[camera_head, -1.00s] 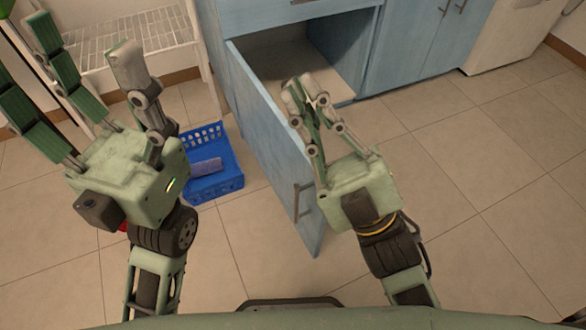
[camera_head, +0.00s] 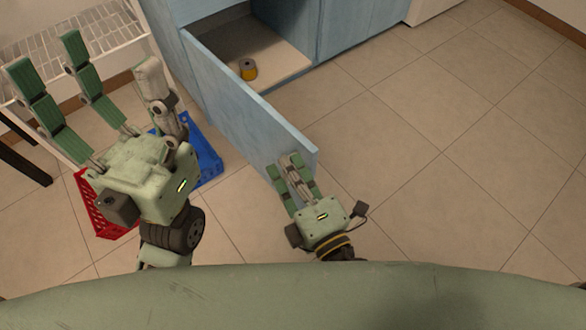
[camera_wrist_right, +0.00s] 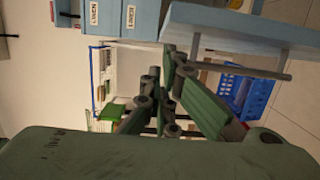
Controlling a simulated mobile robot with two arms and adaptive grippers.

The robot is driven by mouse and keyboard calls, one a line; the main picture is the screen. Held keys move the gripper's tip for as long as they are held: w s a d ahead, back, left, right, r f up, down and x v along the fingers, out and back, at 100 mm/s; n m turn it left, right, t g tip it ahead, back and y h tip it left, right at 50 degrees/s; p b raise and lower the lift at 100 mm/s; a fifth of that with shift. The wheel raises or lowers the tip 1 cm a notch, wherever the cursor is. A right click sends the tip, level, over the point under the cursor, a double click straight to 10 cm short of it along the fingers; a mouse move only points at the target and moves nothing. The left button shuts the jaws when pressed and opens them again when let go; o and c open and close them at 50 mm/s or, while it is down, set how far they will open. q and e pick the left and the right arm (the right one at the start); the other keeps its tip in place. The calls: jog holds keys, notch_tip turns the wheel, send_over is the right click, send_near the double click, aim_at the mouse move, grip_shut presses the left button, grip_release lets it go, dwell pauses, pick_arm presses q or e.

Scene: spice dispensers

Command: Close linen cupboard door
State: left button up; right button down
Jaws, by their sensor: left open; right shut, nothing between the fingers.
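The blue cupboard door (camera_head: 245,110) stands wide open in the head view, swung out from the blue cupboard (camera_head: 290,22). My right gripper (camera_head: 284,160) is shut and empty near the door's free end; whether it touches the door I cannot tell. In the right wrist view the door's edge and bar handle (camera_wrist_right: 284,68) show at upper right, beside the shut fingers (camera_wrist_right: 165,75). My left gripper (camera_head: 105,62) is open and empty, left of the door.
A blue basket (camera_head: 207,150) and a red basket (camera_head: 98,205) stand on the floor, partly behind my left gripper. A white wire rack (camera_head: 85,45) is at upper left. The tiled floor to the right is clear.

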jog(key=shift+p+x, duration=0.6)
jog(key=shift+x, duration=2.35)
jog(key=shift+d, duration=0.15)
